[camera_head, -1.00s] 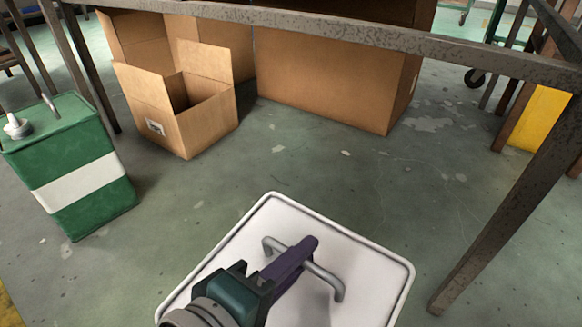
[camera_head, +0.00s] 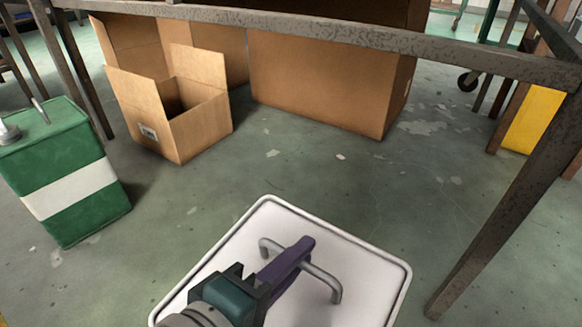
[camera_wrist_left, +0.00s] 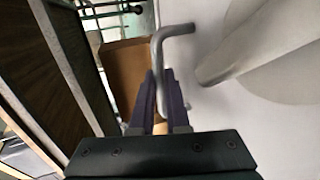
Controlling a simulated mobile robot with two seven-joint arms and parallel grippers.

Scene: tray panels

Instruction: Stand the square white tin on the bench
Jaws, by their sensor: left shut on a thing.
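The square white tin (camera_head: 365,285) fills the lower middle of the head view, seen from above, with a grey bar handle (camera_head: 325,280) on its top. My left gripper (camera_head: 298,252) is shut on this handle. In the left wrist view, the purple fingers (camera_wrist_left: 160,100) close around the bent handle (camera_wrist_left: 172,32), beside the tin's white surface (camera_wrist_left: 285,110). The tin's lower part and underside are hidden. The bench (camera_head: 300,28) shows as a worn metal frame across the top of the head view, beyond the tin; its top surface is out of that view. My right gripper is not in view.
A green can with a white band (camera_head: 70,230) stands on the floor at left. An open cardboard box (camera_head: 195,130) and a larger box (camera_head: 325,85) stand under the bench. A bench leg (camera_head: 500,215) slants down at right. Floor between is clear.

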